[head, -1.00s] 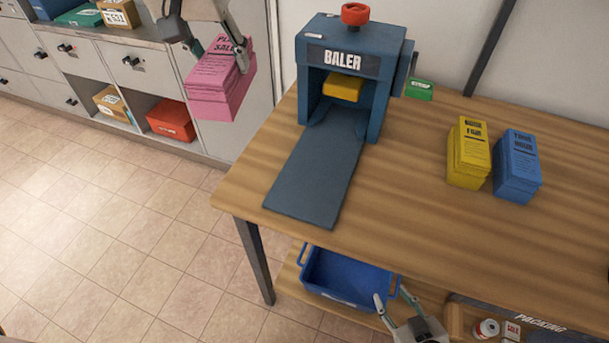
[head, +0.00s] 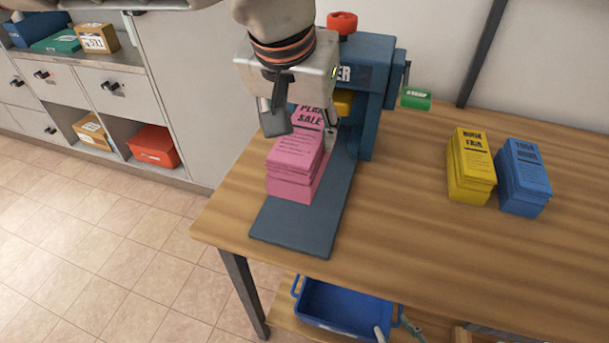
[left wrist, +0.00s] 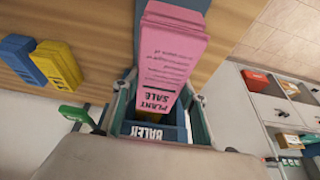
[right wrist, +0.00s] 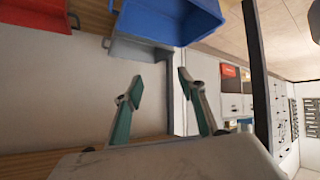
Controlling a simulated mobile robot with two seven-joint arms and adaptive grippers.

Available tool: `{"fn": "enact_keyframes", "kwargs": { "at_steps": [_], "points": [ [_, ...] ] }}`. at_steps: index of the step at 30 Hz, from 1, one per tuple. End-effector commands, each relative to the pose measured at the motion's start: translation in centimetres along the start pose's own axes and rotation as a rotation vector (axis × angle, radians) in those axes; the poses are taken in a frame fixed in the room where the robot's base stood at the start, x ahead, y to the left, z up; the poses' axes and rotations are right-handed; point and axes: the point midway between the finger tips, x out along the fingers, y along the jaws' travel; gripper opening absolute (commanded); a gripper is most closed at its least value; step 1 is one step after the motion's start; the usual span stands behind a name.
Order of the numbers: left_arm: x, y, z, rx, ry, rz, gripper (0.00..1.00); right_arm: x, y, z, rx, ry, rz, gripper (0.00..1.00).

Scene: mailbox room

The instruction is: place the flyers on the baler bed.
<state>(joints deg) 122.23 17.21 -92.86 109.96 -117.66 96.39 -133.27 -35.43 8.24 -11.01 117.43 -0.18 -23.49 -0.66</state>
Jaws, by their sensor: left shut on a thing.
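The pink "PLANT SALE" flyer stack (head: 290,172) is held by my left gripper (head: 302,130), shut on its far end. The left wrist view shows the stack (left wrist: 170,58) between the fingers, with the baler label beyond. My left arm hides part of the baler. My right gripper (right wrist: 158,90) is open and empty, low by the blue bin.
A yellow flyer stack (head: 470,168) and a blue flyer stack (head: 523,178) stand on the table's right. A green strap box (head: 416,99) lies beside the baler. A blue bin (head: 345,308) sits on the lower shelf. The wooden table (head: 420,245) is clear in front.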

Motion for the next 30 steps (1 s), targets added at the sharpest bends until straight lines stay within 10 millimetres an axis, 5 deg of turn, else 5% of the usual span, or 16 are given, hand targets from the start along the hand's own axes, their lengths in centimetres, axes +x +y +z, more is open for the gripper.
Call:
{"fn": "enact_keyframes", "kwargs": {
  "at_steps": [6,14,21,30],
  "points": [
    [4.1,0.0,1.7,-0.001,-0.001,0.003,0.0,0.1,0.0,0.2,-0.003,0.0,0.002,0.4],
    [5.5,0.0,2.2,-0.002,0.002,0.002,0.0,0.3,0.1,0.3,-0.003,0.001,0.004,0.4],
    [8.6,0.0,3.6,-0.001,-0.003,0.002,0.0,0.5,-0.1,0.7,-0.001,-0.002,0.001,0.4],
    [8.9,0.0,3.6,-0.002,0.004,0.001,0.0,0.6,0.3,-0.8,-0.003,0.025,0.007,0.4]
  ]
}}
